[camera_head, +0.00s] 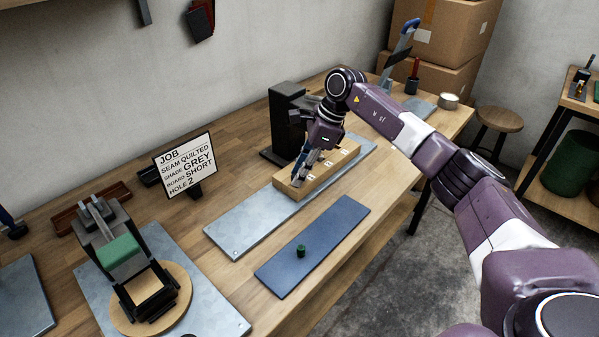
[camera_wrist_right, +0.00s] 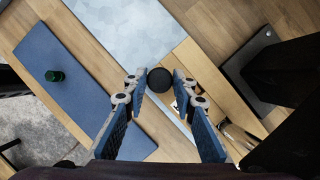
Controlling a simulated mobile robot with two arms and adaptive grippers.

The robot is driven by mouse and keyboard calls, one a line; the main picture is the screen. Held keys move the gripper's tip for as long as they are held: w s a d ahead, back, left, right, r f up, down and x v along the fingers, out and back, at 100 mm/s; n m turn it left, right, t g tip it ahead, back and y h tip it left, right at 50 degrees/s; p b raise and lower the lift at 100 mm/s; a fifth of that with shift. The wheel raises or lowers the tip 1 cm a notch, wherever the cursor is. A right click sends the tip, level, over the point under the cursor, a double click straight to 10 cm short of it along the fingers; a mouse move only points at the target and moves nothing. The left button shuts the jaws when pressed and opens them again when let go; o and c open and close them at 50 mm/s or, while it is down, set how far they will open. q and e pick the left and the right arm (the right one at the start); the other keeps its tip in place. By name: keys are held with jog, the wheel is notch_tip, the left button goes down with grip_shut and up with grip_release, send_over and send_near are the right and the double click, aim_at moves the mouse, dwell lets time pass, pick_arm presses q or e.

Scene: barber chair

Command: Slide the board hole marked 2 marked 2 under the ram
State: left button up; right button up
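The wooden board (camera_head: 318,174) lies on a long grey metal plate (camera_head: 235,230) and bears several small white labels, too small to read. The black press (camera_head: 287,120) stands behind the board; its ram is mostly hidden by my right wrist. My right gripper (camera_head: 299,176) points down over the board's near-left end. Small gaps show beside the knob. My left gripper is not in view.
A job sign (camera_head: 185,165) reads hole 2. A blue mat (camera_head: 320,240) with a green piece (camera_head: 301,251) lies in front of the plate. A small chair with a green pad (camera_head: 119,250) stands at left. The plate's left part is clear.

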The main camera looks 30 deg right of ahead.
jog(key=o, duration=0.4)
jog(key=shift+r, duration=0.1)
jog(key=shift+c, duration=0.2)
notch_tip(320, 180, up, 10)
dwell(0.5)
